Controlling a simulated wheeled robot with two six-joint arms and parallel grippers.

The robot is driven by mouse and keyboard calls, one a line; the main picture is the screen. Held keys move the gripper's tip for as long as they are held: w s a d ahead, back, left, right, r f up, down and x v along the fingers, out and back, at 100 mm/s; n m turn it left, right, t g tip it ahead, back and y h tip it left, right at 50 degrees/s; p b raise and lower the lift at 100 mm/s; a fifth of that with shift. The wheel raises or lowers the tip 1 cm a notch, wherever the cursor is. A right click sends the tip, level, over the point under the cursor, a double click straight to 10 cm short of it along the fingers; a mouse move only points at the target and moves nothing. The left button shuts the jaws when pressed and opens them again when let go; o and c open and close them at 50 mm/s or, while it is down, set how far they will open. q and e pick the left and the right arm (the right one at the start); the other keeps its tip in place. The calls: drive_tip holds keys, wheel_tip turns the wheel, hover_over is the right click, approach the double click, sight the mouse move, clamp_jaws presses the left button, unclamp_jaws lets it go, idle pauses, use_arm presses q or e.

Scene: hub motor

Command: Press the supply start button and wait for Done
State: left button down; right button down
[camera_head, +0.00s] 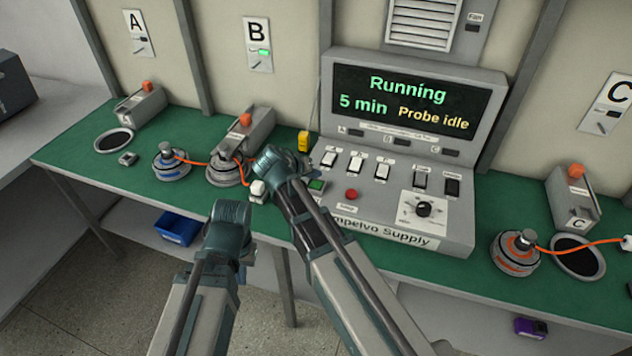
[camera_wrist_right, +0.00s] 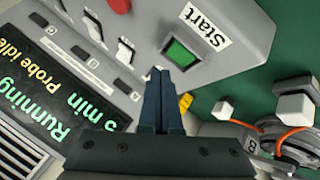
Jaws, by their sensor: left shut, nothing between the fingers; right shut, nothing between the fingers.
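The supply console (camera_head: 445,195) stands on the bench, and its screen (camera_head: 415,105) reads "Running", "5 min" and "Probe idle". The green start button (camera_wrist_right: 183,53), beside the label "Start", is fully visible in the right wrist view; it also shows in the head view (camera_head: 316,184), just right of my right gripper. My right gripper (camera_wrist_right: 160,74) is shut and empty, its tips close beside the button and not covering it. It also shows in the head view (camera_head: 284,163), fingers hidden. My left gripper (camera_head: 230,212) is shut and empty, in front of the bench edge.
The console also carries a red button (camera_head: 351,194), a dial (camera_head: 423,208) and several switches. Hub motors with orange cables stand left (camera_head: 171,163) and right (camera_head: 516,253) on the green bench. A blue bin (camera_head: 179,228) is below the bench.

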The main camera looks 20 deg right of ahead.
sight(314, 187)
drive_tip(key=shift+r+p, duration=1.55)
drive_tip(key=shift+r, duration=0.4)
drive_tip(key=shift+f, duration=0.1)
drive_tip(key=s+a+f+n+g+y, duration=0.2)
drive_tip(key=s+a, duration=0.4)
drive_tip(key=s, duration=0.5)
drive_tip(key=s+a+f+n+g+y, duration=0.3)
drive_tip(key=s+a, duration=0.3)
drive_tip(key=s, duration=0.6)
drive_tip(key=shift+a+f+g+y, duration=0.25)
drive_tip(key=shift+f+g+y, duration=0.2)
drive_tip(key=shift+f, duration=0.3)
